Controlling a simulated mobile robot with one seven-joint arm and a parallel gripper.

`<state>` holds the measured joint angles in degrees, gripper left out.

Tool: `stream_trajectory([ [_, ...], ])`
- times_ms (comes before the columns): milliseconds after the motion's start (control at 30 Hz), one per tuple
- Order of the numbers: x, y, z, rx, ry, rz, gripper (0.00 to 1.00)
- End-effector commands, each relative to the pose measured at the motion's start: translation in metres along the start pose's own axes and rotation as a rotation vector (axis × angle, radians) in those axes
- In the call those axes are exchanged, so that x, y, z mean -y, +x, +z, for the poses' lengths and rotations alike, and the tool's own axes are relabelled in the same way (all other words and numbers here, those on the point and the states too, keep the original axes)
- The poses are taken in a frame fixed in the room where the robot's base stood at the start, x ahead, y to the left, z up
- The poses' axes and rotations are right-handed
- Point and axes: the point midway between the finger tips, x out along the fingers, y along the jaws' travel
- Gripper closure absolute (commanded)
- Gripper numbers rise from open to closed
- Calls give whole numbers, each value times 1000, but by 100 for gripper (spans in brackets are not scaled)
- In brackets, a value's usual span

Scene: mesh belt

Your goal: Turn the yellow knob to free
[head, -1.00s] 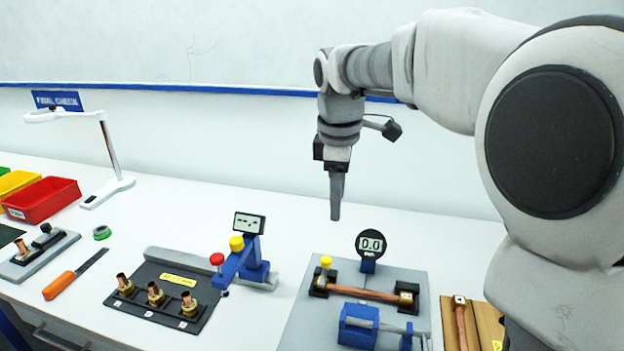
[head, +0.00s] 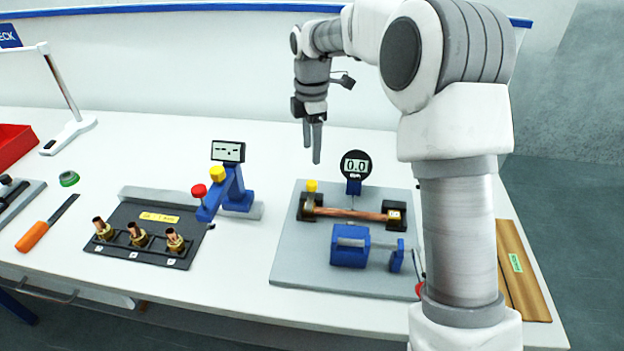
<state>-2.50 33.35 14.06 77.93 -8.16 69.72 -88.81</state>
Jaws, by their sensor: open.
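Two yellow knobs show. One yellow knob (head: 311,186) stands at the left end of a copper rod (head: 350,214), which lies across dark holders on a grey plate (head: 290,262). The other yellow knob (head: 217,173) sits on a blue tilted stand (head: 236,192), beside a red knob (head: 199,191). Their turned positions cannot be read. My gripper (head: 312,156) points down, open and empty, with its two fingers a little apart. In the picture it is above the rod's yellow knob and touches nothing.
A round gauge (head: 355,166) reading 0.0 stands behind the rod, with a blue clamp (head: 350,246) in front. A dark plate (head: 121,258) with several copper fittings lies left. An orange-handled tool (head: 32,236) lies further left. A wooden board (head: 525,285) is at the right edge.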

Motion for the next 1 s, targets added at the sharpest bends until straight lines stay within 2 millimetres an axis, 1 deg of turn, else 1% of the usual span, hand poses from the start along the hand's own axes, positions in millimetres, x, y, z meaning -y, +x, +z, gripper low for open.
stream_trajectory([
  [33, 1, 13, 0, 0, 0, -5, 36],
  [200, 1, 50, 0, 1, 1, -4, 36],
  [300, 1, 68, 0, 0, 1, -3, 36],
  [433, 1, 87, 0, 0, 1, -2, 36],
  [600, 0, 99, 0, 1, 2, 0, 36],
  [900, 0, 101, 0, 1, 2, 0, 36],
  [967, 0, 101, 0, 1, 2, 0, 44],
  [1000, 0, 101, 0, 1, 2, 0, 52],
])
